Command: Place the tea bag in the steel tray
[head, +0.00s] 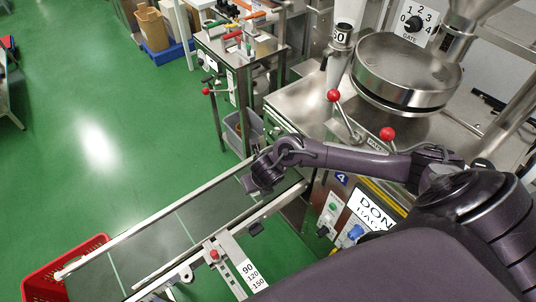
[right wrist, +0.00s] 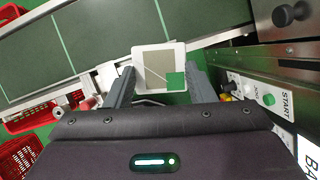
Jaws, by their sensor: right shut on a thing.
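My right gripper (head: 256,184) reaches in from the right in the head view, over the upper end of a conveyor belt. In the right wrist view, its two dark fingers (right wrist: 160,78) are closed on the sides of the tea bag (right wrist: 174,50), a pale square packet with a tan panel and a green corner. The bag is held between the fingertips, beside the belt in that view. In the head view the gripper mostly hides the bag. I cannot pick out a steel tray for certain in either view. My left gripper is not in view.
The dark conveyor belt (head: 150,248) slopes down to a red crate (head: 48,283) at lower left. A steel machine with a round steel pan (head: 405,62) and red-knobbed levers (head: 334,96) stands at right. A steel cart with tools (head: 240,42) stands behind. Green floor is clear at left.

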